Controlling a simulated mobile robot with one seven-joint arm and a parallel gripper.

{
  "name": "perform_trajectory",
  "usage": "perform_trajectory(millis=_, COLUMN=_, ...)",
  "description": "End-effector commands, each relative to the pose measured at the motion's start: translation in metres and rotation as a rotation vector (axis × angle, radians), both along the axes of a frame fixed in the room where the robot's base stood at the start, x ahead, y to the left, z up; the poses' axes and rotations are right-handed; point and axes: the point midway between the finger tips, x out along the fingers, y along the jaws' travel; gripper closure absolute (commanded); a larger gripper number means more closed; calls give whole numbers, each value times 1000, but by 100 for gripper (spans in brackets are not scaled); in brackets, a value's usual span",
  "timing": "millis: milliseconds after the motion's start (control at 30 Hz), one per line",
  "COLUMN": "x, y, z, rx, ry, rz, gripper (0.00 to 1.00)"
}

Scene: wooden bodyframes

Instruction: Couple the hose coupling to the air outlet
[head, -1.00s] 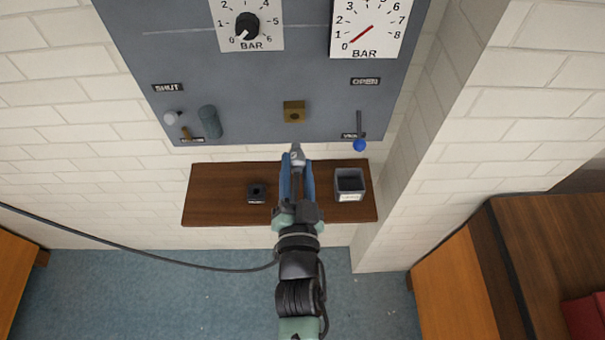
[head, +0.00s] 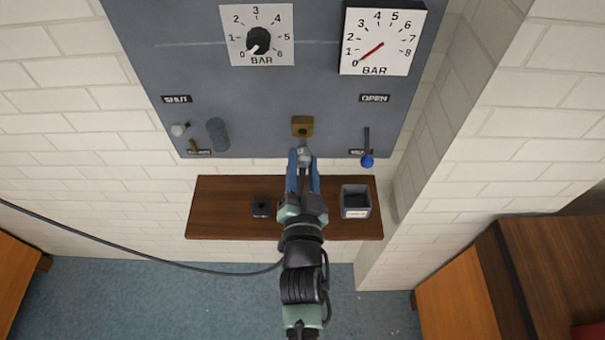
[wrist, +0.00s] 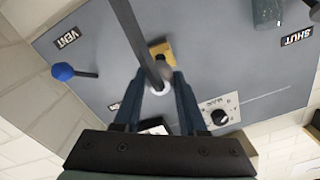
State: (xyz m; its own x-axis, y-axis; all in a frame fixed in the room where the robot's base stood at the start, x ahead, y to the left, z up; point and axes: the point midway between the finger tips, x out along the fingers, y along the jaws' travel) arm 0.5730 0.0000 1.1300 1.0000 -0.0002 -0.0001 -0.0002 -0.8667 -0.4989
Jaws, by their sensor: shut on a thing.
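My gripper (head: 303,163) is shut on the grey hose coupling (head: 305,154), which points toward the wall panel. The air outlet (head: 302,125) is a brass block with a dark hole, low on the grey panel, just beyond the coupling. In the wrist view, the coupling (wrist: 163,73) sits between the blue fingers (wrist: 158,95), with a dark hose running up across the picture. The brass outlet (wrist: 160,48) is partly hidden behind them. A small gap seems to show in the head view; whether they touch I cannot tell.
A blue-knobbed lever (head: 367,161) hangs to the right of the outlet. A grey cylinder (head: 217,134) and a small pale knob (head: 179,130) are at left. Below, a wooden shelf (head: 220,220) holds a black holder (head: 262,207) and a grey open box (head: 355,202). A hose (head: 130,249) trails left.

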Motion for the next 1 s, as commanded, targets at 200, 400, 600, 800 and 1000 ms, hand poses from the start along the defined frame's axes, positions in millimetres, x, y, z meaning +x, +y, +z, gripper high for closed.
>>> perform_trajectory(millis=200, x=12, y=1, z=0, rx=-1, ry=0, rz=1, gripper=100)
perform_trajectory(millis=400, x=14, y=1, z=1, rx=-1, ry=0, rz=1, gripper=100)
perform_trajectory(millis=600, x=14, y=1, z=1, rx=-1, ry=0, rz=1, gripper=100)
perform_trajectory(millis=800, x=14, y=0, z=1, rx=0, ry=0, rz=1, gripper=100)
perform_trajectory(millis=1000, x=14, y=1, z=1, rx=0, ry=0, rz=1, gripper=100)
